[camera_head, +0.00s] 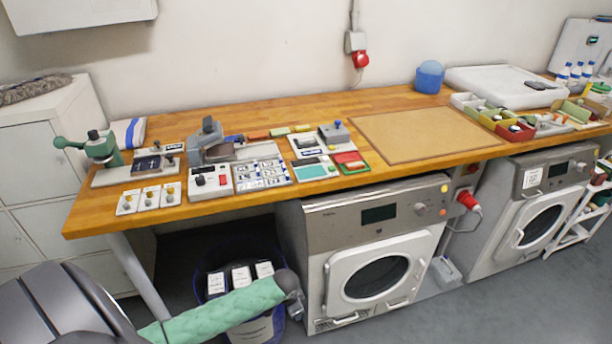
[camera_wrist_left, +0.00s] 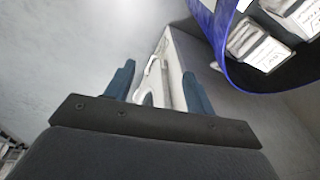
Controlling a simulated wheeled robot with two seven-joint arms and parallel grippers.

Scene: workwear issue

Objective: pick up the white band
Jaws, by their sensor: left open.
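I cannot make out a white band for certain in either view. Small white pieces with yellowish knobs (camera_head: 149,196) stand in a row at the table's front left, but I cannot tell whether any is a band. My left gripper (camera_wrist_left: 157,88) is open in the left wrist view, its two blue fingers apart with nothing held between them. It is low, below the tabletop and near a blue bin (camera_wrist_left: 217,55). My right gripper is in neither view.
The wooden table (camera_head: 290,112) carries a green press (camera_head: 103,148), a grey device (camera_head: 208,140), a tan mat (camera_head: 425,134) and several small trays. A front-loading machine (camera_head: 375,215) stands under the table. The blue bin holds white labelled packs (camera_head: 241,276).

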